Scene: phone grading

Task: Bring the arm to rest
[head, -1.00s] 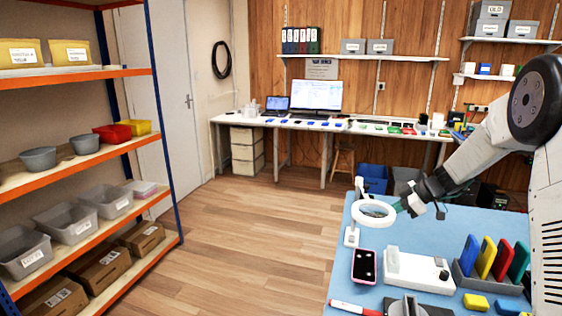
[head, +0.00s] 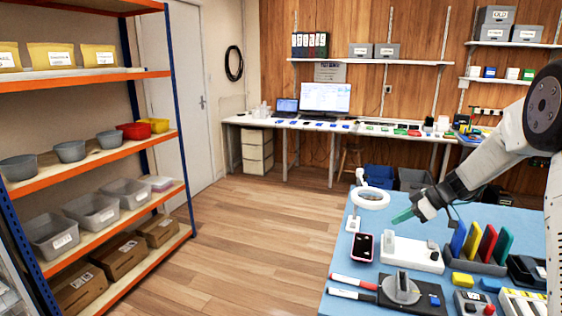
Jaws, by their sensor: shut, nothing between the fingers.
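My arm (head: 490,160) reaches in from the right over the blue bench (head: 342,270). My gripper (head: 403,216), with green fingertips, is shut and holds nothing. It hangs in the air above the bench, to the right of the white ring magnifier (head: 370,199) in the picture and above the white box (head: 412,254). A pink-cased phone (head: 362,247) lies on the bench left of the white box, apart from the gripper.
A rack holds blue, yellow and red pieces (head: 487,243) close below my arm. Markers (head: 353,283) and a grey fixture (head: 400,290) lie at the bench front. Orange shelves (head: 110,185) stand on the left. The wooden floor (head: 240,245) between is clear.

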